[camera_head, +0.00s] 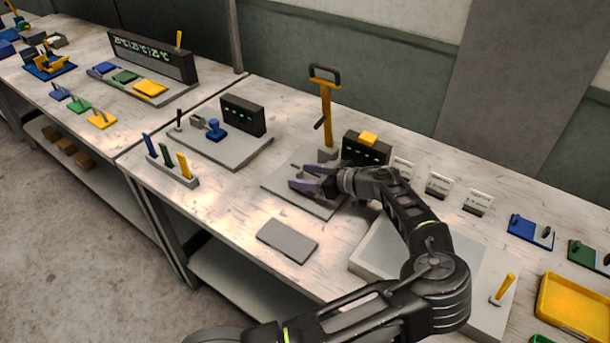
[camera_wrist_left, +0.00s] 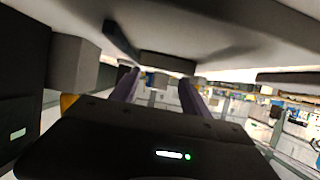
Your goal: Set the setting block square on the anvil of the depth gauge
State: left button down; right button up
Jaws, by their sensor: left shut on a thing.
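The depth gauge is a grey base plate (camera_head: 283,184) with a yellow column (camera_head: 326,112) topped by a black handle, beside a black display box (camera_head: 365,149). My left gripper (camera_head: 305,180), with purple fingers, is low over the base plate in front of the column. In the left wrist view, which looks upside down, a dark grey block (camera_wrist_left: 168,63), seemingly the setting block, is at the fingertips (camera_wrist_left: 163,82), close to the plate (camera_wrist_left: 230,30). The jaws are shut on it. The anvil cannot be made out, and whether the block touches it cannot be told. My right gripper is out of view.
A flat grey plate (camera_head: 287,241) lies in front of the gauge. Small label cards (camera_head: 438,184) stand to the right. A second station (camera_head: 225,145) and a rack of coloured handles (camera_head: 172,168) stand to the left.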

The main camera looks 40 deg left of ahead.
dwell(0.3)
pick_arm(q)
jog(key=shift+c, duration=2.2)
grip_release()
notch_tip(320, 180, up, 10)
jog(key=b, duration=0.3)
